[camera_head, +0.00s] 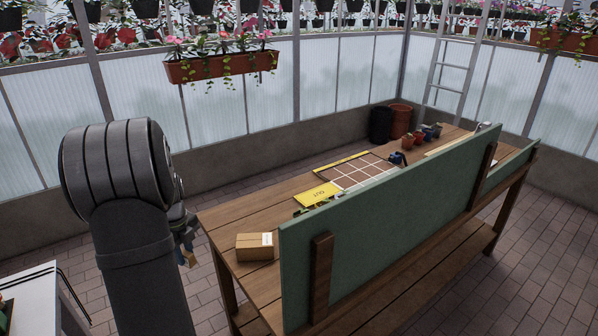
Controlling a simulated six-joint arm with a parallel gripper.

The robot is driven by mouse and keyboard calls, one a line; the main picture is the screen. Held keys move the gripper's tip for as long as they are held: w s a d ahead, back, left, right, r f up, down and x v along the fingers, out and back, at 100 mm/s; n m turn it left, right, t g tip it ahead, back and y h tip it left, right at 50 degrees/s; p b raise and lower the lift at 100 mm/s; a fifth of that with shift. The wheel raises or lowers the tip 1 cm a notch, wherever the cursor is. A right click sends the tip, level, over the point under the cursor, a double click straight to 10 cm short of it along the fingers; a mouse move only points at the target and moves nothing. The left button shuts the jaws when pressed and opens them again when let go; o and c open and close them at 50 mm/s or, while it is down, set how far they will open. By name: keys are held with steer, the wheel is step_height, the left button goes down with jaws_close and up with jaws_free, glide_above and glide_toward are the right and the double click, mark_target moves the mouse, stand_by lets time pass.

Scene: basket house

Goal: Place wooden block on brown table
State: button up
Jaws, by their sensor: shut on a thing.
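The brown table (228,216) is a long wooden bench with a plank top, running from the near middle toward the back right. My gripper (187,246) shows only in part, behind my own arm link, just left of the table's near left corner. It is shut on a small tan piece, which looks like the wooden block (190,259). Most of the block and the fingers are hidden. The block appears off the table, beside its left edge.
A cardboard box (254,247) sits on the table's near end. A green panel (390,225) stands along the right side. A yellow sign (317,194), a gridded board (362,172) and small pots (418,137) lie farther back. Bare planks show left of the sign.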

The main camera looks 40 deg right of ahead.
steer(key=s+d+m, duration=0.3)
steer(key=s+d, duration=0.2)
steer(key=d, duration=0.6)
steer(key=m, duration=0.3)
glide_above(271, 282)
step_height(271, 282, down, 10)
steer(key=shift+w+f, duration=0.1)
steer(key=shift+f, duration=0.2)
steer(key=o, duration=0.9)
steer(key=shift+o, duration=0.2)
steer(key=shift+r, duration=0.1)
